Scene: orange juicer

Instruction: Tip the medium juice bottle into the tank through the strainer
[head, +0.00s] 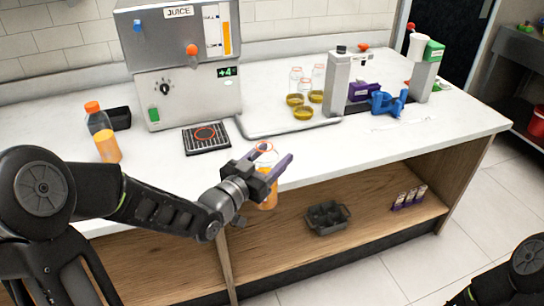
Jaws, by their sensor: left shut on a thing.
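My left gripper (282,160) is shut on a clear bottle with orange juice (268,199) in its lower part. It holds the bottle roughly upright at the counter's front edge, above the lower shelf. An orange ring (264,147) shows at the bottle's top. The gripper hides the bottle's middle. The juice dispenser (188,97) stands at the back left, with a steel tank (165,40) marked JUICE and an orange level gauge. The tank's top is cut off by the frame, and I cannot see the strainer. My right gripper is out of view.
A drip tray (207,140) lies before the dispenser. An orange-capped bottle (98,118), an orange container (107,148) and a black bin (120,118) stand left. Jars (318,76), a grey machine (337,82) and a blue object (389,103) are right. The front-right counter is clear.

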